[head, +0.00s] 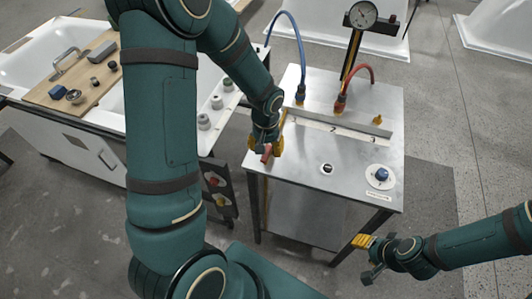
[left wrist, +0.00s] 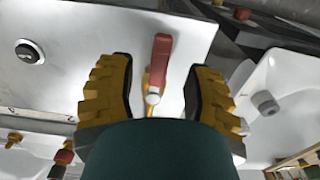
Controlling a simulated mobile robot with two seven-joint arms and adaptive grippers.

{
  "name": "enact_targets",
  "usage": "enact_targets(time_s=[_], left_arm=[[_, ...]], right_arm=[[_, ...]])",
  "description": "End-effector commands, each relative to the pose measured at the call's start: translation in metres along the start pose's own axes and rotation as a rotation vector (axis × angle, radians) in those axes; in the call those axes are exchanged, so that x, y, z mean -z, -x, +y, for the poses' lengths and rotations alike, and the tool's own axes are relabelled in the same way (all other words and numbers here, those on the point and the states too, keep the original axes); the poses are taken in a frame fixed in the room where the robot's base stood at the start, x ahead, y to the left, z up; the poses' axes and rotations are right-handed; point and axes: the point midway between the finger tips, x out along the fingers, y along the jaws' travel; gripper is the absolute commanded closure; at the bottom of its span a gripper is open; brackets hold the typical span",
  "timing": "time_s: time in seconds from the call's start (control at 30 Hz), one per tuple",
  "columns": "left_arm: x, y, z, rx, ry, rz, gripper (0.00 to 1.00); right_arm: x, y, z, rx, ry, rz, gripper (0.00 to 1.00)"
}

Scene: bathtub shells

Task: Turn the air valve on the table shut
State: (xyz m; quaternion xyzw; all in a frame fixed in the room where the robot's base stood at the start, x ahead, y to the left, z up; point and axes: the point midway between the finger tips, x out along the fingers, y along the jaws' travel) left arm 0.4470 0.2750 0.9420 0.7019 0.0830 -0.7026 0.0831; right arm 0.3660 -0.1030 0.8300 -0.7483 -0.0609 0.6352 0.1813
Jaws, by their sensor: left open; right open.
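The air valve has a red lever handle (head: 267,152) near the left front edge of the metal table (head: 340,185). In the left wrist view, the red handle (left wrist: 161,58) points up the picture from a pale pivot (left wrist: 152,98), with a brass-coloured part beside it. My left gripper (head: 265,146) is open, its yellow-padded fingers on either side of the handle. The left wrist view shows my left gripper (left wrist: 158,75) with clear gaps between both fingers and the handle. My right gripper (head: 365,257) is open and empty, off the table's front right corner.
The table carries a blue knob (head: 381,175), a black button (head: 327,168), a strip numbered 1 to 3 (head: 335,130), a blue hose (head: 299,50), a red hose (head: 357,69) and a gauge (head: 363,14) on a post. A bathtub with a wooden board (head: 72,88) stands left.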

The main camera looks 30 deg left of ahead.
Motion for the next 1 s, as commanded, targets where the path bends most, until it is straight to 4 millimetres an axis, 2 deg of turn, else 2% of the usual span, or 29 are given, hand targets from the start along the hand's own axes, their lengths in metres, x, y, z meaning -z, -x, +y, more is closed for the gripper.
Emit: enact_targets(time_s=[0.03, 0.2, 0.6, 0.73, 0.77, 1.0], left_arm=[[-0.001, -0.009, 0.0, 0.001, 0.0, -0.003, 0.5], [0.0, -0.024, 0.0, 0.0, 0.001, -0.001, 0.5], [0.0, -0.028, 0.0, 0.0, 0.001, 0.001, 0.5], [0.0, -0.028, 0.0, 0.0, 0.001, 0.001, 0.96], [0.0, -0.028, 0.0, 0.0, 0.0, 0.001, 1.0], [0.0, -0.029, 0.0, 0.0, 0.0, 0.0, 1.0]], right_arm=[[0.0, -0.002, 0.001, 0.0, 0.0, 0.0, 0.53], [-0.001, -0.003, 0.001, 0.0, 0.001, -0.001, 0.53], [-0.001, -0.004, 0.001, 0.0, 0.001, -0.002, 0.53], [-0.001, -0.004, 0.001, 0.0, 0.001, -0.002, 0.53], [-0.001, -0.004, 0.001, 0.0, 0.001, -0.002, 0.53], [-0.001, -0.004, 0.001, 0.0, 0.001, -0.002, 0.53]])
